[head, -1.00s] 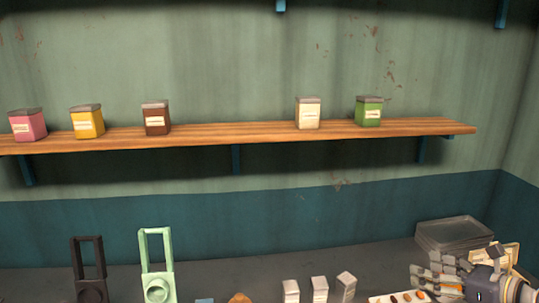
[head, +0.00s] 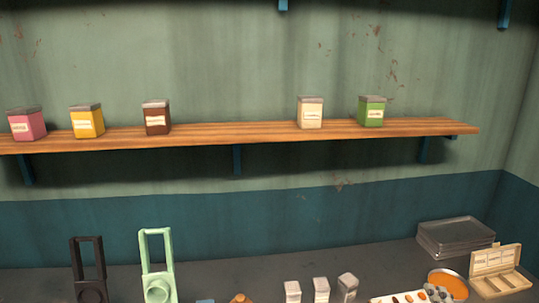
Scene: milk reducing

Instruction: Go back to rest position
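Neither of my grippers shows in the head view now. The task names no object. On the wooden shelf (head: 240,138) stand a pink jar (head: 27,124), a yellow jar (head: 87,122), a brown jar (head: 156,118), a cream jar (head: 310,113) and a green jar (head: 371,112).
The dark counter (head: 215,283) holds a black frame-like device (head: 88,265), a mint-green one (head: 157,262), white boxes (head: 321,288), a tray with small pieces (head: 392,299), an orange round dish (head: 448,283), a wooden box (head: 497,268) and stacked grey trays (head: 456,238). The counter's back middle is clear.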

